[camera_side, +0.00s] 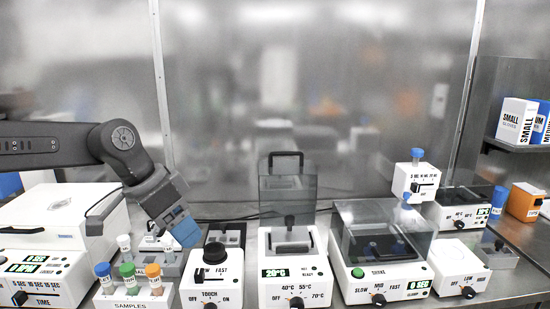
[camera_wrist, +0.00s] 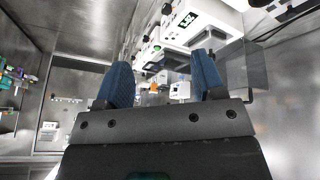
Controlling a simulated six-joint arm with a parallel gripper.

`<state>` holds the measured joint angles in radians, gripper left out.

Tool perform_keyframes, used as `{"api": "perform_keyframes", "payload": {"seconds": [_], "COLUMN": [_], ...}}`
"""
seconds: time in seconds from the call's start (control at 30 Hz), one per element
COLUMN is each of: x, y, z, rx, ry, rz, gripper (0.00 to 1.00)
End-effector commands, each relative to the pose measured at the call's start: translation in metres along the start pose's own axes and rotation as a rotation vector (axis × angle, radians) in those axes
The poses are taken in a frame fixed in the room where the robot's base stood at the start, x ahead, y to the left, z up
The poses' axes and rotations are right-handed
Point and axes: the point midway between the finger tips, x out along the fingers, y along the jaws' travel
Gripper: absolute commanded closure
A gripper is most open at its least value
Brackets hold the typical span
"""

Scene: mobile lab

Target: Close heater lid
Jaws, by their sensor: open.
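The heater (camera_side: 292,291) is a white box with a green display reading 20°C and a black knob, at the middle of the bench in the side view. Its smoky clear lid (camera_side: 288,190) stands upright at the back, open, with a black handle on its top edge. My gripper (camera_side: 184,229) is left of the heater and apart from it, tilted down to the right. In the wrist view my gripper (camera_wrist: 165,83) shows two blue fingers spread apart with nothing held. White devices show beyond them, and a clear panel (camera_wrist: 250,68) is at the right.
Left of the heater is a touch mixer (camera_side: 212,280), then a sample rack (camera_side: 130,299) with capped tubes below my gripper. A shaker (camera_side: 385,287) with a clear cover stands close on the right. A shelf (camera_side: 515,146) holds boxes. Air above the heater is clear.

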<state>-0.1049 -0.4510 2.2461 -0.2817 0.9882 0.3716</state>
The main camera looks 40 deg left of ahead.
Motion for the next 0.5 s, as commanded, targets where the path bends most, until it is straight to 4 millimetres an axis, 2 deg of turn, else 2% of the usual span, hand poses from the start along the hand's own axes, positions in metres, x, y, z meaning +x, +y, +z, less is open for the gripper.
{"api": "perform_keyframes", "payload": {"seconds": [0.03, 0.2, 0.27, 0.37, 0.5], "x": [0.003, 0.011, 0.015, 0.025, 0.042], "y": [-0.006, -0.031, -0.044, -0.073, -0.125], "z": [-0.024, -0.101, -0.127, -0.168, -0.216], "rx": [0.016, 0.117, 0.156, 0.219, 0.311], "ry": [-0.009, 0.039, 0.078, 0.168, 0.340], "rz": [0.052, 0.243, 0.305, 0.398, 0.494], "gripper": [0.42, 0.58, 0.60, 0.60, 0.60]}}
